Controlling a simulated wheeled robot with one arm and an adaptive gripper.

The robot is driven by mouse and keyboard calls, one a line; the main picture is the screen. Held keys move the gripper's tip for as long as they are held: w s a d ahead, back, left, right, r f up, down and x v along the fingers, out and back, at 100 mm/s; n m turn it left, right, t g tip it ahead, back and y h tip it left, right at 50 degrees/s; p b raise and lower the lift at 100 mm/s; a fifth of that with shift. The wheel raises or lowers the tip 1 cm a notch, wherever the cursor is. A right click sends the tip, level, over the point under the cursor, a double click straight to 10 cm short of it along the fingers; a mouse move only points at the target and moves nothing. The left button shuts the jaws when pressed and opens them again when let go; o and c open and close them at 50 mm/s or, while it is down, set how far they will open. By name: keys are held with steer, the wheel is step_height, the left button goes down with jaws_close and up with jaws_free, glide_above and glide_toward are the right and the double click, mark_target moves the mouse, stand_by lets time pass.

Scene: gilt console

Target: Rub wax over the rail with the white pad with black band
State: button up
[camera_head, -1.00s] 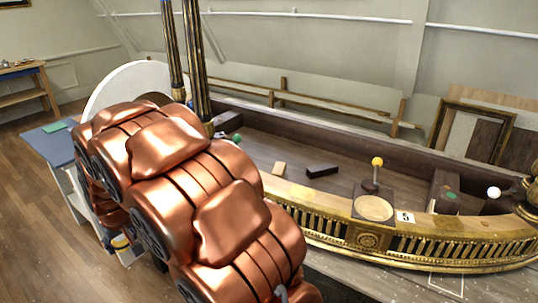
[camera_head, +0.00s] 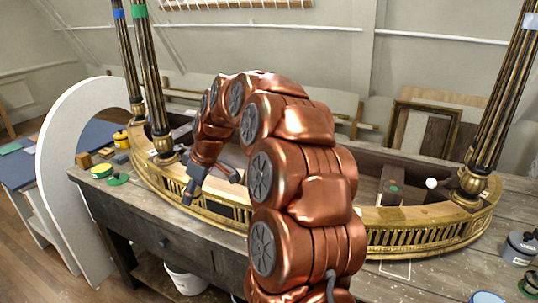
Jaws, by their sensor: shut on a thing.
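The gilt curved rail (camera_head: 410,218) runs along the front of the console, with pierced gold work below its top face. My arm crosses in front of its middle and hides that stretch. My gripper (camera_head: 193,190) is small and dark, reaching down at the rail's left front part. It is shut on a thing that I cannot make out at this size. The white pad with black band cannot be clearly seen. Whether the gripper or its load touches the rail, I cannot tell.
Tall black and gilt columns (camera_head: 153,80) stand at the rail's left and right ends. Green lids (camera_head: 102,170) and a yellow pot (camera_head: 121,139) lie on the bench at left. A grey can (camera_head: 519,247) stands at right. A white bucket (camera_head: 187,279) is below.

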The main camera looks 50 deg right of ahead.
steer(key=s+d+r+n+p, duration=0.1)
steer(key=s+d+r+n, duration=0.1)
steer(key=s+d, duration=0.4)
steer(key=s+d+r+n+g+y, duration=0.1)
steer(key=s+d+r+n, duration=0.1)
steer(key=s+d, duration=0.5)
steer(key=shift+d+r+n+p, duration=0.4)
steer(key=shift+d+r, duration=0.25)
steer(key=shift+d, duration=0.95)
